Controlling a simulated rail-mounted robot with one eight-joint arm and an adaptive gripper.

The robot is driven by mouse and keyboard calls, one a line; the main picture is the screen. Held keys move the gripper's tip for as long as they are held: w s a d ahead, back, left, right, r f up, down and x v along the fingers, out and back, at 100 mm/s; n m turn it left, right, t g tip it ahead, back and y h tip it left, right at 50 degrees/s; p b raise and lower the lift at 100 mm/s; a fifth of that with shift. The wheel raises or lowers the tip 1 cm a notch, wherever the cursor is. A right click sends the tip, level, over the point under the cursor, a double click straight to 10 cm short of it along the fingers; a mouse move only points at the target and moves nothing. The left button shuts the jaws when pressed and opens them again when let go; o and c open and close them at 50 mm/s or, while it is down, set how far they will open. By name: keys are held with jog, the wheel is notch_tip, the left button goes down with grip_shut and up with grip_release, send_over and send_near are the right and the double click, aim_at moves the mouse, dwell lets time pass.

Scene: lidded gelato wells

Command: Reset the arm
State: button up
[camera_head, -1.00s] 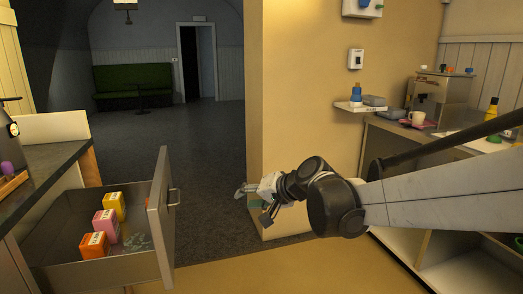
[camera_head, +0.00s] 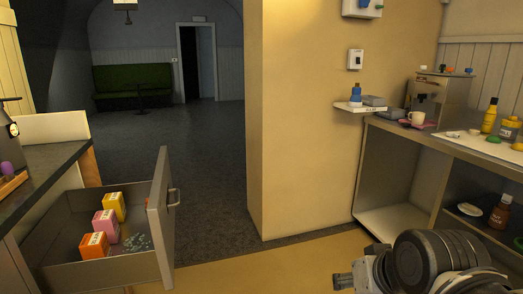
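My arm shows at the bottom right as dark, rounded joints. The end of my gripper (camera_head: 345,282) shows as a grey metal part at the bottom edge, beside those joints. Most of the gripper is cut off by the frame or hidden by the arm, so I cannot tell whether its fingers are open or shut. Nothing held shows at the visible part. The gripper is over the tan floor, in front of the right counter and well apart from the drawer.
An open drawer (camera_head: 90,276) at left holds yellow (camera_head: 114,207), pink (camera_head: 105,226) and orange (camera_head: 94,246) boxes. The right counter (camera_head: 440,143) carries a cup (camera_head: 417,118), a machine (camera_head: 440,97) and bottles. A yellow wall (camera_head: 310,120) stands mid-frame. The floor (camera_head: 250,266) between is clear.

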jog(key=s+d+f+h, duration=0.1)
jog(key=s+d+f, duration=0.1)
jog(key=s+d, duration=0.15)
notch_tip(320, 180, up, 14)
jog(key=p, duration=1.3)
jog(key=shift+a+f, duration=0.2)
jog(key=shift+a, duration=0.2)
